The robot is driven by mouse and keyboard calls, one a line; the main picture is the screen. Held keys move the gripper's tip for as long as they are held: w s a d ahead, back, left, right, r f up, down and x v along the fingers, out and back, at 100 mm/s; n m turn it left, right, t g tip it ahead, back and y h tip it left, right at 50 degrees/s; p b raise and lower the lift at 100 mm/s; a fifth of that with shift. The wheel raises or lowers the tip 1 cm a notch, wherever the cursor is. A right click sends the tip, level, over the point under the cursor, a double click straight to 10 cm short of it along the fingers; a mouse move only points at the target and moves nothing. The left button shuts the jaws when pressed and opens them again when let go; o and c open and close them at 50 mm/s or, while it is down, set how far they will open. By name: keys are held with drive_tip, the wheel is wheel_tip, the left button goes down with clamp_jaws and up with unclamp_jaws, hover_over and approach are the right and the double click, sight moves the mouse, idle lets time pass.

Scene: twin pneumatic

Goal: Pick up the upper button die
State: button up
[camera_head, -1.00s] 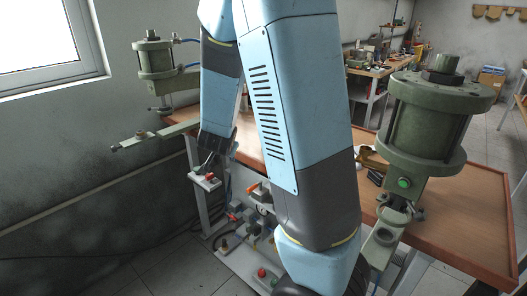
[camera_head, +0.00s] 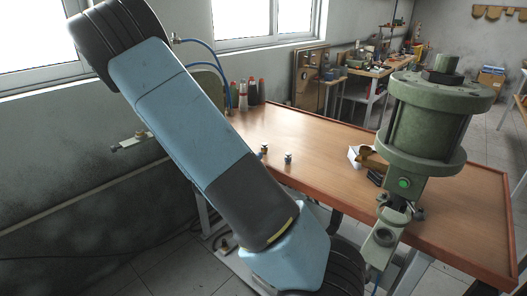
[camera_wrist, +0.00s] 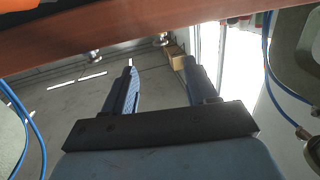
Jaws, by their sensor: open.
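Two small metal cylinders stand on the wooden table in the head view, a left one (camera_head: 264,149) and a right one (camera_head: 288,158), both with a darker part. They may be the button dies; I cannot tell which is the upper one. My gripper (camera_wrist: 160,62) is open in the wrist view, with nothing between its two fingers. It is out of sight in the head view. The table's brown edge also crosses the top of the wrist view (camera_wrist: 130,28), beyond the fingertips.
A green pneumatic press (camera_head: 425,125) stands at the right of the table (camera_head: 455,215). The other press is mostly hidden behind my arm. Several bottles (camera_head: 252,92) stand at the back. The table's middle is mostly clear.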

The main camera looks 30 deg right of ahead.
sight(263, 146)
drive_tip(key=x, duration=1.2)
drive_tip(key=shift+w+d+f, duration=0.2)
drive_tip(key=shift+d, duration=0.1)
drive_tip(key=shift+c, duration=0.2)
clamp_jaws()
